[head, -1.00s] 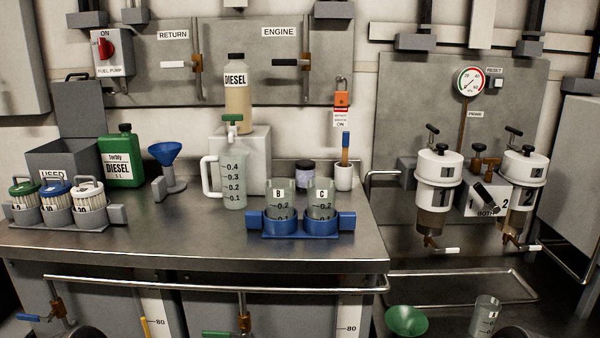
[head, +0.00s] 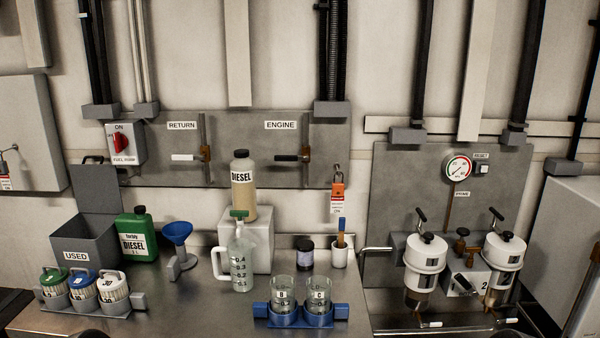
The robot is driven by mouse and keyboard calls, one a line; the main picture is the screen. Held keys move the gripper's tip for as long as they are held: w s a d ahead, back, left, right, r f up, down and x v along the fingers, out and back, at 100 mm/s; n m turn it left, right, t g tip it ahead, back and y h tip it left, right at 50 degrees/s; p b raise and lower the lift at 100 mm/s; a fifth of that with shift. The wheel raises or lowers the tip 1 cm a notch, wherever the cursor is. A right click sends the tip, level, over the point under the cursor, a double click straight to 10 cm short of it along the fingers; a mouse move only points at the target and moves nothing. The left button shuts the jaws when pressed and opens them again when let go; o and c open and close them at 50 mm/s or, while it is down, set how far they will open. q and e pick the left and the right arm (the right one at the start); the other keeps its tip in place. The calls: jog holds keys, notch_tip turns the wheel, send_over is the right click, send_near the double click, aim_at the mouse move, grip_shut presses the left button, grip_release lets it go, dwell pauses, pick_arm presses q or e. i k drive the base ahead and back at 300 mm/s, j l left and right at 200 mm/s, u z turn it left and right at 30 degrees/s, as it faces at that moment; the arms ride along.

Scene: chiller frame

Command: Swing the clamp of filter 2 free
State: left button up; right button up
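Filter 2 (head: 503,258) is the right one of two white-capped filter housings on the grey panel at the right of the head view. A black knob (head: 508,236) sits on its lid. A slanted black handle (head: 497,215) stands just above and behind the lid and looks like part of its clamp. It leans much like the handle (head: 421,214) at filter 1 (head: 426,258). The clamp's join to the lid is too small to make out.
A selector lever (head: 463,284) sits between the filters, below brown knobs (head: 461,242). A gauge (head: 458,168) hangs above. The bench at left holds a blue beaker rack (head: 300,318), a jug (head: 241,265) and a green diesel can (head: 137,236). A grey cabinet (head: 575,240) stands right of filter 2.

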aim_at(497, 215)
jog(key=i+l+z, duration=0.1)
jog(key=l, duration=0.85)
jog(key=i+l+z, duration=0.15)
jog(key=l, duration=0.3)
jog(key=i+l+z, duration=0.1)
jog(key=l, duration=0.4)
jog(key=i+l, duration=0.15)
jog(key=l, duration=0.25)
jog(key=i+l+z, duration=0.15)
jog(key=l, duration=0.3)
jog(key=i+l, duration=0.15)
jog(key=l, duration=0.3)
jog(key=i+l+z, duration=0.15)
jog(key=l, duration=0.3)
